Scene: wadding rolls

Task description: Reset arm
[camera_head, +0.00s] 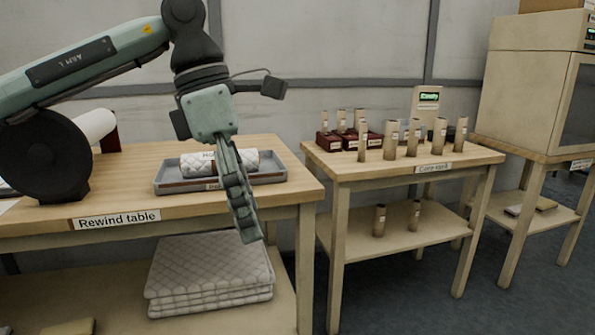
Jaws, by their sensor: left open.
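My left arm comes in from the left over the rewind table (150,222). My left gripper (247,232) points down in front of the table's front edge, seen nearly edge-on. It is open, and nothing shows between its fingers. Behind it, a white quilted wadding roll (236,160) lies in a grey tray (180,188) on the table. The gripper covers part of the tray's front and its label. My right gripper is not in view.
A core rack table (470,157) stands to the right with several upright cardboard cores (390,140) and dark red blocks (328,142). Folded quilted wadding (210,280) lies on the rewind table's lower shelf. A beige cabinet (515,100) stands far right. Floor between tables is clear.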

